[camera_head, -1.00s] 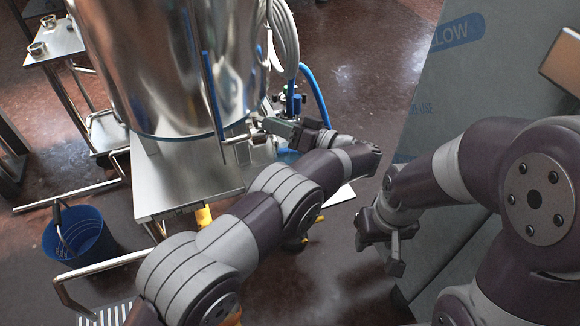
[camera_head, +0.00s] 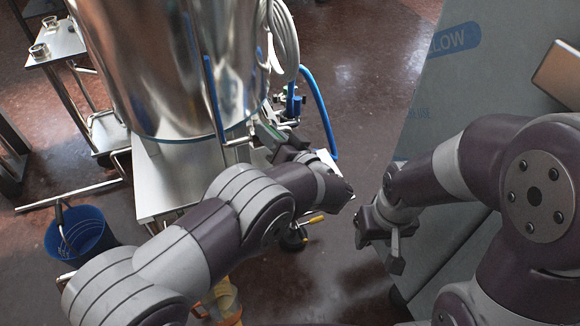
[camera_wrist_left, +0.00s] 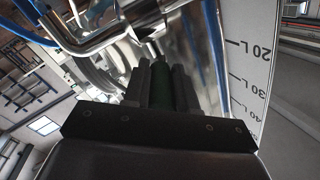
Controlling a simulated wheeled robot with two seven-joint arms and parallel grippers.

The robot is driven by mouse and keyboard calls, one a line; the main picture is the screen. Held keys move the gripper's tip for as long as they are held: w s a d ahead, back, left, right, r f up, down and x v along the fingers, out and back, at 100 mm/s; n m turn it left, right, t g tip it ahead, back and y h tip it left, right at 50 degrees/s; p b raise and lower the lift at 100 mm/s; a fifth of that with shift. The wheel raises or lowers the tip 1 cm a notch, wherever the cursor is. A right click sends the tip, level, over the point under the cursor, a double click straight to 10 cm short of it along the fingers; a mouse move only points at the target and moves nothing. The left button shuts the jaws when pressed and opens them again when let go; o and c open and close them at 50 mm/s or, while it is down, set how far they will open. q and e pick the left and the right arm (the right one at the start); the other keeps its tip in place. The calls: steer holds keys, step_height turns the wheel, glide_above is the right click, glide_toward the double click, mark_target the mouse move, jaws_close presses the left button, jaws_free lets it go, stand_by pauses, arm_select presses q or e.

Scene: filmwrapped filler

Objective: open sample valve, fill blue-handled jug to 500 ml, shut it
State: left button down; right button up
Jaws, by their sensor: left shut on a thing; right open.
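A shiny steel tank (camera_head: 160,70) stands at the upper left, with small steel fittings low on its right side. My left gripper (camera_head: 270,138) is at these fittings. In the left wrist view its two fingers (camera_wrist_left: 161,75) are shut on a green handle (camera_wrist_left: 162,90), which seems to be the sample valve's. Whether the valve is open cannot be told, and no flow shows. The blue-handled jug cannot be made out; my left arm hides part of the area below the valve. My right gripper (camera_head: 380,232) is open and empty, apart from the tank.
A blue bucket (camera_head: 90,238) stands on the floor at the left. A blue hose (camera_head: 322,100) and a blue valve (camera_head: 292,100) are right of the tank. A grey wrapped panel (camera_head: 440,105) borders my right arm. A volume scale (camera_wrist_left: 247,70) shows in the wrist view.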

arm_select(q)
steer(key=shift+s+a+m+t+h, duration=0.15)
steer(key=shift+a+m+t+h, duration=0.15)
steer(key=shift+m+h, duration=0.35)
steer(key=shift+s+a+m+t+h, duration=0.1)
steer(key=shift+a+m+t+h, duration=0.25)
steer(key=shift+h, duration=0.55)
steer(key=shift+s+a+m+t+h, duration=0.15)
steer(key=shift+m+t+h, duration=0.3)
steer(key=shift+m+h, duration=0.25)
steer(key=shift+r, duration=0.1)
steer(key=c, duration=0.9)
jaws_free()
steer(key=p+v, duration=0.2)
steer(key=v, duration=1)
steer(key=shift+s, duration=0.4)
